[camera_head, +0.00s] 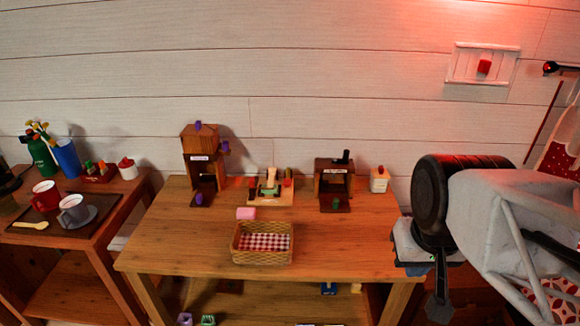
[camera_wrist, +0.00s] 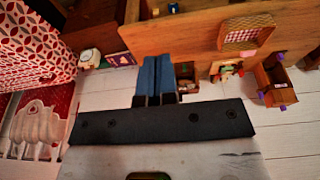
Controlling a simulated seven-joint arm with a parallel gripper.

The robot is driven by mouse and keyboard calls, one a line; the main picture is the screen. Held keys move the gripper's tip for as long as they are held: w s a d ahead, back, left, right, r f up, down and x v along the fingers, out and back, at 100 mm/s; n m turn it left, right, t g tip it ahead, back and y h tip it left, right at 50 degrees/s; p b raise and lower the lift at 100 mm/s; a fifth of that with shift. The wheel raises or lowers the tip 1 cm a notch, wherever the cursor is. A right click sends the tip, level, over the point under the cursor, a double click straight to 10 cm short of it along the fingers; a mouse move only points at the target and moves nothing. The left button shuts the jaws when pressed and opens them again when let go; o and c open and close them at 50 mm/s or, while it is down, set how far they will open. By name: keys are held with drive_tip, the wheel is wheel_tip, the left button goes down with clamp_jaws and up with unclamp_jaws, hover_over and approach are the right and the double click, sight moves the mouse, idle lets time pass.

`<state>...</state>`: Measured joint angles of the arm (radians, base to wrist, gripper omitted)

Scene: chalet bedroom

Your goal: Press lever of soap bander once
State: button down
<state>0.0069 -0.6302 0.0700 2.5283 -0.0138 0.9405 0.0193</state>
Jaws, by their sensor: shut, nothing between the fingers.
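Three small wooden devices stand along the back of the table. The left one (camera_head: 202,165) is a tall box with purple knobs and a label. The middle one (camera_head: 268,190) is low, with green and cream parts on a pale base. The right one (camera_head: 334,184) is a dark box with a label, a black knob on top and a green part in front. The labels are too small to read, so I cannot tell which is the soap bander. My gripper (camera_wrist: 156,78) has blue fingers shut together and empty, partly covering the right device (camera_wrist: 187,85) in the wrist view.
A checked-cloth basket (camera_head: 262,258) and pink block (camera_head: 246,213) sit on the wooden table (camera_head: 170,250). A white bottle (camera_head: 379,180) stands right of the devices. A side table with cups (camera_head: 75,211) is at left. The table's front right is clear.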

drive_tip(key=w+a+r+n+t+h, duration=0.1)
drive_tip(key=w+a, duration=0.2)
drive_tip(key=w, duration=1.5)
drive_tip(key=w+a+n+t+h, duration=0.1)
drive_tip(key=w+a+h, duration=0.1)
drive_tip(key=w, duration=1.5)
drive_tip(key=w+a+f+n+t, duration=0.1)
drive_tip(key=w+a+f, duration=0.4)
drive_tip(key=w, duration=0.4)
drive_tip(key=w+a+f+n+t, duration=0.1)
drive_tip(key=w+a+f, duration=0.5)
drive_tip(key=w, duration=0.4)
drive_tip(key=w+a+f+n, duration=0.1)
drive_tip(key=w+a+f, duration=0.5)
drive_tip(key=w, duration=0.4)
drive_tip(key=shift+w+a+f+n+t, duration=0.2)
drive_tip(key=shift+w+a+n+t, duration=0.15)
drive_tip(key=shift+a, duration=0.5)
drive_tip(key=shift+s+f, duration=0.1)
drive_tip(key=shift+f, duration=0.05)
approach(286, 171)
drive_tip(key=shift+s+d+f, duration=0.15)
drive_tip(key=shift+d+f, duration=0.4)
drive_tip(key=shift+d, duration=0.15)
drive_tip(key=shift+s+d+f, duration=0.15)
drive_tip(key=shift+d+f, duration=0.4)
drive_tip(key=shift+d, duration=0.2)
drive_tip(key=shift+f, duration=0.5)
